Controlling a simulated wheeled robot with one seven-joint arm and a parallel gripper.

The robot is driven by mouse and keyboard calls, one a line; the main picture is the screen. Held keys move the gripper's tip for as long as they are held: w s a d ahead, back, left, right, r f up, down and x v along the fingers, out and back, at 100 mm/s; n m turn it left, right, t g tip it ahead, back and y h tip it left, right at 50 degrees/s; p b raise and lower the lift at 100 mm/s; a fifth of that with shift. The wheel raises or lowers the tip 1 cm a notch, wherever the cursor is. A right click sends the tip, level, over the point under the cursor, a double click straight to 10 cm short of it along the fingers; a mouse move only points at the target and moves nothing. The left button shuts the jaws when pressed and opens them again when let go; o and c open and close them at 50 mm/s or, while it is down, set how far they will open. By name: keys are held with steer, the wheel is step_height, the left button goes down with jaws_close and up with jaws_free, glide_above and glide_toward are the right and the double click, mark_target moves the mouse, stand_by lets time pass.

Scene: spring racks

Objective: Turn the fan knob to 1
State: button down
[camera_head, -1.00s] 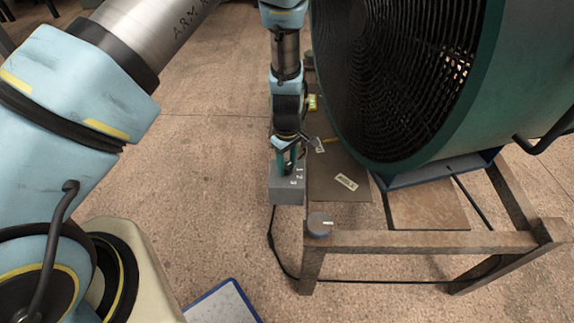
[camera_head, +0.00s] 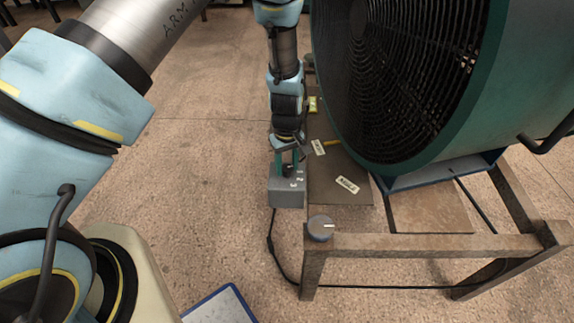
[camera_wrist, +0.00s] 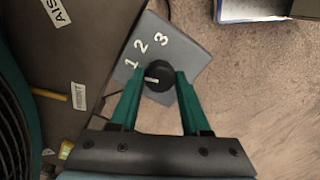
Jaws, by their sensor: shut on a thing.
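The black fan knob (camera_wrist: 159,77) sits on top of a grey control box (camera_wrist: 178,50) marked 1, 2 and 3. In the wrist view its white pointer line points left, just below the numeral 1 (camera_wrist: 131,63). My gripper (camera_wrist: 160,78) has its two green fingers on opposite sides of the knob and is shut on it. In the head view my gripper (camera_head: 288,168) reaches down onto the grey box (camera_head: 287,192). The knob is mostly hidden there by the fingers. The large green fan (camera_head: 430,170) stands to the right.
A black cable (camera_head: 272,250) runs down from the box. A blue-edged white board (camera_head: 222,304) lies at the bottom. Floor left of the box is clear.

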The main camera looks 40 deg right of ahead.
mark_target(287, 167)
steer(key=shift+c, duration=1.8)
jaws_free()
step_height(287, 167, up, 11)
steer(key=b, duration=0.2)
steer(key=shift+f, duration=0.1)
